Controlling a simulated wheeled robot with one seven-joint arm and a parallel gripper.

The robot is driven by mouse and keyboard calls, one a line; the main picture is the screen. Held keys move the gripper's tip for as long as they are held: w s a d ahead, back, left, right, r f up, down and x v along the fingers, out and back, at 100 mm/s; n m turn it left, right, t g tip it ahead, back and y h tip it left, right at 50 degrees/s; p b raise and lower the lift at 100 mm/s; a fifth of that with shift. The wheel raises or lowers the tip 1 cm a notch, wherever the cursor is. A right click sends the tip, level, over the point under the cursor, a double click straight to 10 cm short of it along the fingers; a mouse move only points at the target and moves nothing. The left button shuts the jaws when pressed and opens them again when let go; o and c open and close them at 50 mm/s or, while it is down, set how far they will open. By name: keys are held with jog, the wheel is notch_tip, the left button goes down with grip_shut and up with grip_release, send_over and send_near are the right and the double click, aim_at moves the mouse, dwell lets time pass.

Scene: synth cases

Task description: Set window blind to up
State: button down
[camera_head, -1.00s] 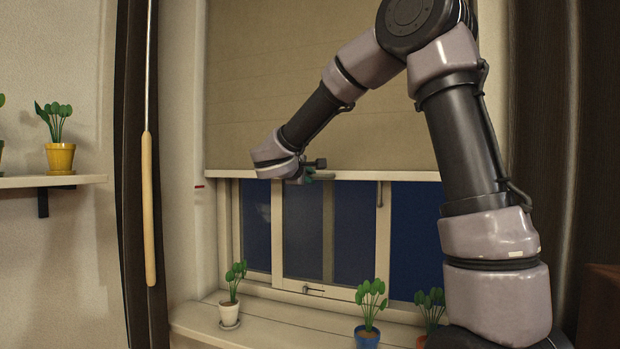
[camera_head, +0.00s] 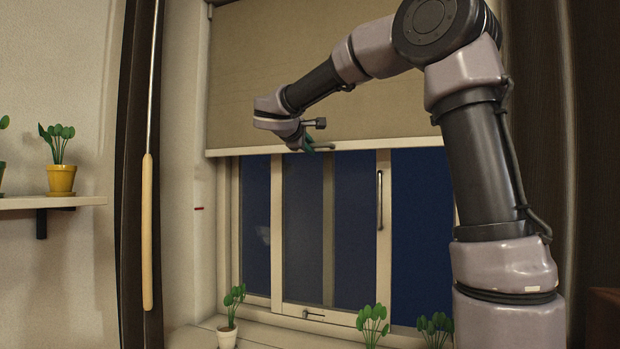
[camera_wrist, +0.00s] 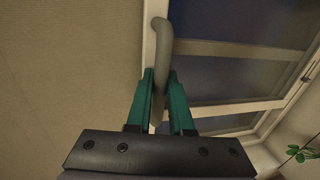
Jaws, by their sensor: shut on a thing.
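The window blind (camera_head: 260,100) is a beige sheet with a pale bottom bar (camera_head: 235,153). It covers the upper part of the window and hangs partway down, with dark glass showing below it. My gripper (camera_head: 320,148) is at the blind's bottom edge in the head view. In the wrist view, the green fingers of my gripper (camera_wrist: 160,85) are closed around a grey curved handle (camera_wrist: 162,45) at the pale bottom bar (camera_wrist: 150,25). The blind's fabric (camera_wrist: 65,70) is left of the fingers.
Potted plants (camera_head: 228,315) stand on the window sill below. A wooden-handled rod (camera_head: 147,235) hangs left of the window. A wall shelf (camera_head: 75,202) with a yellow pot (camera_head: 61,180) is at the far left. A dark curtain (camera_head: 545,120) is on the right.

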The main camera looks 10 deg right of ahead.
notch_tip(320, 180, up, 14)
dwell(0.3)
jog(key=c, duration=0.8)
grip_release()
jog(key=shift+c, duration=0.2)
jog(key=v, duration=1)
jog(key=shift+s+a, duration=0.2)
jog(key=shift+s, duration=0.15)
